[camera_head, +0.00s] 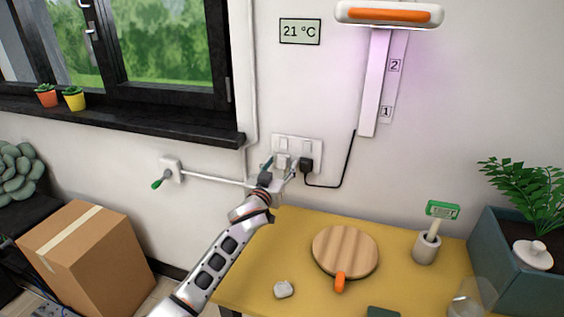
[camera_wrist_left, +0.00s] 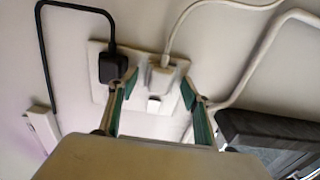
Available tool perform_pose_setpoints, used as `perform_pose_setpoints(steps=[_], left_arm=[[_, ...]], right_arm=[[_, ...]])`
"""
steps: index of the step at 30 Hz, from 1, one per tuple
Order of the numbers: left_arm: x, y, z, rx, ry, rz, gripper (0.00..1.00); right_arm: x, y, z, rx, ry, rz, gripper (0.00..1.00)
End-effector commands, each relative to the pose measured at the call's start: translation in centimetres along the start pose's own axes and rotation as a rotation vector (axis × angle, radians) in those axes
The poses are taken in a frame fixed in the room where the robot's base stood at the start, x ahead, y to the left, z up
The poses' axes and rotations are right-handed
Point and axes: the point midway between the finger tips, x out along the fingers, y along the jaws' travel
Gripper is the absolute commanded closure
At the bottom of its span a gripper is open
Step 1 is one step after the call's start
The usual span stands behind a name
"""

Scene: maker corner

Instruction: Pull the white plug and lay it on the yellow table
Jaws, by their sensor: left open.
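The white plug (camera_wrist_left: 160,75) sits in the white wall socket plate (camera_wrist_left: 97,50) with its white cable curving away. In the head view the plug (camera_head: 282,161) is partly hidden by my gripper. My left gripper (camera_wrist_left: 159,85) is open at the plate, its green-lined fingers on either side of the white plug. I cannot tell whether they touch it. In the head view the left gripper (camera_head: 279,168) reaches the socket from below. The yellow table (camera_head: 385,245) stands below and to the right. My right gripper is not in view.
A black plug (camera_wrist_left: 112,67) with a black cable sits close beside the white one. On the table are a round wooden board (camera_head: 345,250), a grey-white lump (camera_head: 284,289) and a brush holder (camera_head: 426,247). The window sill (camera_head: 120,121) juts out left of the socket.

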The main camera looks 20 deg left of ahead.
Motion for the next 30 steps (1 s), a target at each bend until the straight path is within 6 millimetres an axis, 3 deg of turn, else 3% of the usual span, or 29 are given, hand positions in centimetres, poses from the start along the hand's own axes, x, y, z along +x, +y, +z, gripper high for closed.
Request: perform_pose_setpoints(steps=[5,10,11,30], left_arm=[[0.0,0.0,0.1,0.0,-0.001,0.0,0.54],[0.0,0.0,0.1,0.0,-0.001,0.0,0.98],[0.0,0.0,0.1,0.0,-0.001,0.0,1.0],[-1.8,0.0,-0.1,-0.001,0.0,0.0,1.0]], right_arm=[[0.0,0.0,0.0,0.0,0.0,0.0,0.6],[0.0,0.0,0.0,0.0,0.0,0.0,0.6],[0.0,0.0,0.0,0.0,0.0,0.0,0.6],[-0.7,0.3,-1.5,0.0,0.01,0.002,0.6]])
